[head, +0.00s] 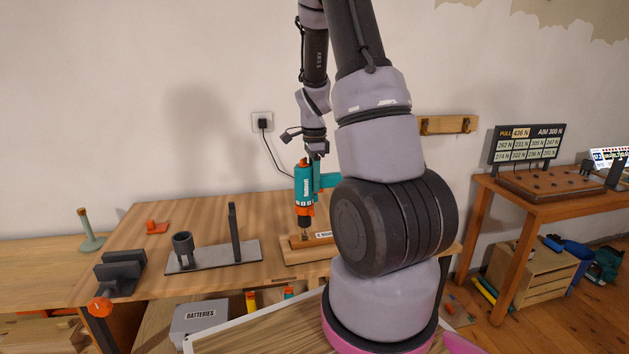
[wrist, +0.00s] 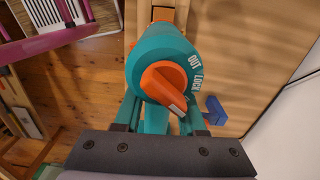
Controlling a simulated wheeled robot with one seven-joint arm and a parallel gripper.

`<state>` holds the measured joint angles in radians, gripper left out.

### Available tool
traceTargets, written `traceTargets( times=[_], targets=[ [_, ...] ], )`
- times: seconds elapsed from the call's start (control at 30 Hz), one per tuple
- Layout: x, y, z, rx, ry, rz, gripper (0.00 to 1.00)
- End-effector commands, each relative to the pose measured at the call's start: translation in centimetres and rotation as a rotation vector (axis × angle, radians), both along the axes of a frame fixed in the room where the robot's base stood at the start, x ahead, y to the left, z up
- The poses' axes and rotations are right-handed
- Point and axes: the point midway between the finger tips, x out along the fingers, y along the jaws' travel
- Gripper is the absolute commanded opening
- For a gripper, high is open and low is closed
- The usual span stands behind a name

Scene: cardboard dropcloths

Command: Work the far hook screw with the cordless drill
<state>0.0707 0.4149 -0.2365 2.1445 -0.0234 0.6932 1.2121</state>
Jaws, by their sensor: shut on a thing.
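The teal and orange cordless drill (head: 303,184) is upright, nose down, above a wooden block (head: 300,251) on the workbench. My gripper (head: 316,152) is shut on the drill near its top. In the wrist view the drill's teal body (wrist: 163,55) fills the middle, with an orange knob (wrist: 168,86) marked OUT and LOCK, between the fingers of my gripper (wrist: 165,115). The drill's tip reaches down to the block's left part; whether it touches a screw there is too small to tell. My arm hides the block's right side, and I cannot make out the far hook screw.
A metal plate with a cup and post (head: 213,257), a dark vise (head: 121,271) and a small orange piece (head: 156,227) are on the bench (head: 150,212) to the left. A wall rail (head: 446,125) is behind my arm. A second table (head: 490,184) with a force display (head: 527,146) stands right.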

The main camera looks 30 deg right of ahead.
Motion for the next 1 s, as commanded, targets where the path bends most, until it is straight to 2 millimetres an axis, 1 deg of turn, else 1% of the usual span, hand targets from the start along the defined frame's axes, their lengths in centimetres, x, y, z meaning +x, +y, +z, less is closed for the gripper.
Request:
traceTargets(
  times=[1.0],
  targets=[
    [-0.05,0.03,-0.66,0.0,0.002,-0.001,0.0]
  ],
)
